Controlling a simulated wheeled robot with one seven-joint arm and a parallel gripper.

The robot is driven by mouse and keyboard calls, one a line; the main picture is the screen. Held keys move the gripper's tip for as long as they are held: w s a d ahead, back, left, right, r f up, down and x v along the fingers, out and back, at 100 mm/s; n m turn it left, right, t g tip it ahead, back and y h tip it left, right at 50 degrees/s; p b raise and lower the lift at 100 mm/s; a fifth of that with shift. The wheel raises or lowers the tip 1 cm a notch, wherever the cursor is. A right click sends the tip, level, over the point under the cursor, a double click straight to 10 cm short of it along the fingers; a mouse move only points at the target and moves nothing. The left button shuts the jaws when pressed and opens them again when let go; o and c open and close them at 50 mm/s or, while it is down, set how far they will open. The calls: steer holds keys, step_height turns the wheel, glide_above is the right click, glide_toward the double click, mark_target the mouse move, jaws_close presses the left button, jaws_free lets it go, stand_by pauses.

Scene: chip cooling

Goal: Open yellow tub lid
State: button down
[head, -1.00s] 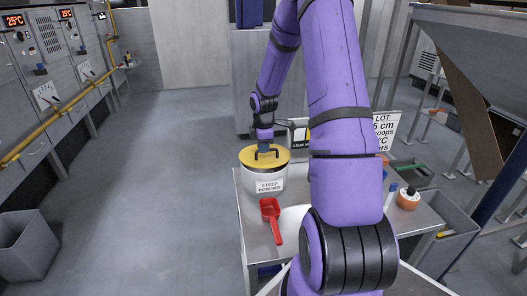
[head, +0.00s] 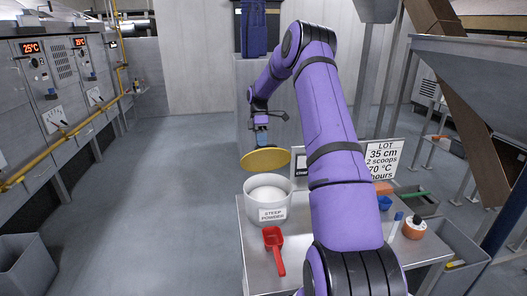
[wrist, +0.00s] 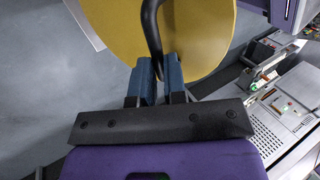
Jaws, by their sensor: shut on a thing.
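The yellow lid (head: 265,160) is held in the air above the tub, apart from it and slightly tilted. My gripper (head: 261,141) is shut on the lid's dark handle. In the wrist view the blue fingers of my gripper (wrist: 160,72) close around the black handle (wrist: 151,25), with the yellow lid (wrist: 200,30) beyond them. The steep powder tub (head: 268,213) stands uncovered on the metal table, with white powder (head: 267,194) showing inside.
A red scoop (head: 275,250) lies on the table (head: 305,245) in front of the tub. An orange-and-white round item (head: 414,227), a blue cup (head: 385,203) and a lot sign (head: 383,167) are at the right. The floor to the left (head: 160,200) is open.

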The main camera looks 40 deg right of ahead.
steer(key=w+d+f+g+y, duration=0.1)
steer(key=w+d+f, duration=0.1)
steer(key=w+d, duration=0.4)
steer(key=shift+w+f, duration=0.15)
steer(key=shift+w, duration=1.3)
steer(key=shift+w+d+g, duration=0.1)
steer(key=shift+g, duration=0.2)
steer(key=c, duration=1.2)
jaws_free()
steer(key=shift+o, duration=0.2)
step_height(320, 180, up, 5)
glide_above(268, 153)
steer(key=w+d, duration=0.1)
